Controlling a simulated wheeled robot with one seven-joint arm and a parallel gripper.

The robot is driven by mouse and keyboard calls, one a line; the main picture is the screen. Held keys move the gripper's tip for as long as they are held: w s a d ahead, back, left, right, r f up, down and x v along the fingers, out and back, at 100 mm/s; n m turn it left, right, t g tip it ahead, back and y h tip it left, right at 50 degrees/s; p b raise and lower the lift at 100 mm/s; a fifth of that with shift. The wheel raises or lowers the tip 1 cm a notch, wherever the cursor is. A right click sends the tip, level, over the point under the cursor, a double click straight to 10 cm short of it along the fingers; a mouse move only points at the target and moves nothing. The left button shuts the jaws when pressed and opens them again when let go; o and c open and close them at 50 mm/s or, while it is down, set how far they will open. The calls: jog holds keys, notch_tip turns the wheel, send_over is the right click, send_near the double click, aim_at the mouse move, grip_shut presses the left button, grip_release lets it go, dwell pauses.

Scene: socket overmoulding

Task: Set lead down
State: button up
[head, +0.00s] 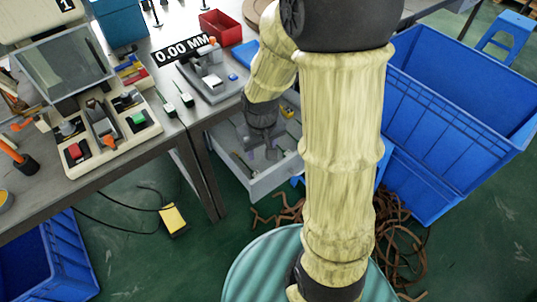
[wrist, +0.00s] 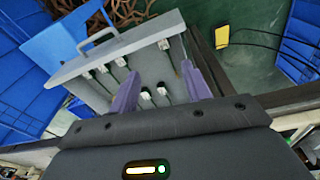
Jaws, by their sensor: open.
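My gripper (head: 261,153) is over the open grey drawer (head: 272,181) under the bench, its purple fingers pointing down. In the wrist view my gripper (wrist: 160,82) has its two fingers spread apart. Two leads with white plugs, a left one (wrist: 145,94) and a right one (wrist: 162,92), show between the fingers, near the hand. Neither is visibly pinched. Several more white-plugged leads (wrist: 120,62) lie in the drawer to the left, and one plug (wrist: 163,44) is near the drawer front. My arm and hand hide part of the drawer.
Two green-tipped leads (head: 187,99) lie on the bench near a grey fixture (head: 212,86) and the 0.00 MM display (head: 183,48). A large blue crate (head: 450,120) stands to the right. Brown strips (head: 402,243) lie on the floor. The drawer front wall (wrist: 125,49) has a handle.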

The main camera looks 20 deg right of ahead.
jog(key=s+r+m+t, duration=0.1)
jog(key=s+r, duration=0.3)
jog(key=s, duration=0.2)
jog(key=shift+m, duration=0.4)
jog(key=shift+s, duration=0.1)
dwell(0.5)
